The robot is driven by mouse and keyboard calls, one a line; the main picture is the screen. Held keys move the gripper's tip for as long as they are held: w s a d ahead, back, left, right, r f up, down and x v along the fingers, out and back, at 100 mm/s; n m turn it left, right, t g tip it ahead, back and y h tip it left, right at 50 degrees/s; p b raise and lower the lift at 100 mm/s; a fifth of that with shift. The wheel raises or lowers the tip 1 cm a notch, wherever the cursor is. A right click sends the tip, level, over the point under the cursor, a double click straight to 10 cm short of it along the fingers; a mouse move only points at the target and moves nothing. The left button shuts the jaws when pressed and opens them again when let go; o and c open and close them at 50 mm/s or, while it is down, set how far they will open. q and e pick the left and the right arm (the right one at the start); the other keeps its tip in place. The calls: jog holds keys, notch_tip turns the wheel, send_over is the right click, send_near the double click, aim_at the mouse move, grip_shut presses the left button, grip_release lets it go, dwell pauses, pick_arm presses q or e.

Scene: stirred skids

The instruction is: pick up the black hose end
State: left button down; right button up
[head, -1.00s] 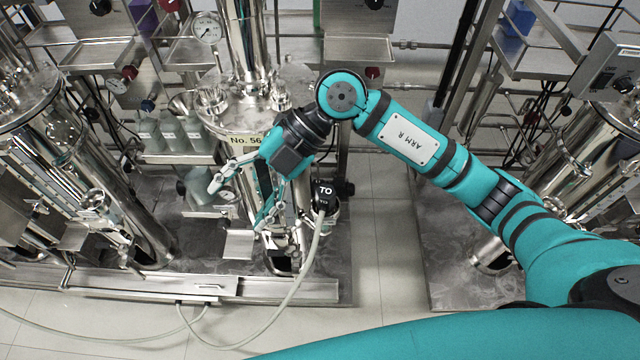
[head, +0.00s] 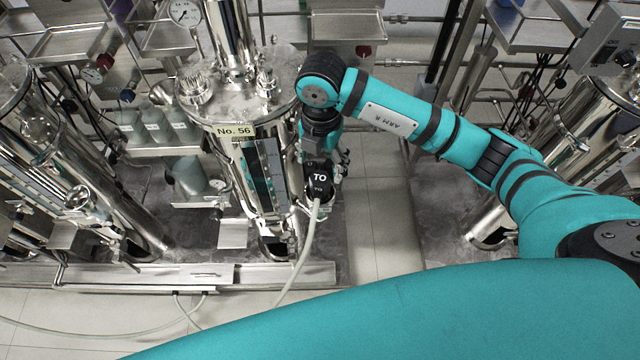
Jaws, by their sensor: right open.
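The black hose end (head: 319,182), marked "TO" in white, is at the right side of the steel vessel labelled No. 56 (head: 236,130). A pale hose (head: 305,245) runs down from it towards the floor. My right gripper (head: 326,160) points down at the hose end, directly above and behind it in the picture. It is open. The hose end and my wrist hide most of its fingers; some finger links show just to the right. I cannot tell whether they touch the hose end. My left gripper is out of view.
A steel skid rail (head: 150,275) runs along the front below the vessel. Grey bottles (head: 155,125) stand on a shelf to the left. Another steel vessel (head: 580,150) stands at the right. Tiled floor (head: 375,230) is free between the skids.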

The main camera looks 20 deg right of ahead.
aim_at(320, 177)
jog(key=shift+s+a+f+p, duration=0.1)
jog(key=shift+f+p, duration=0.15)
jog(key=shift+f, duration=1.4)
jog(key=shift+a+f+p, duration=0.1)
jog(key=shift+f+p, duration=0.1)
jog(key=shift+f, duration=1.4)
grip_shut()
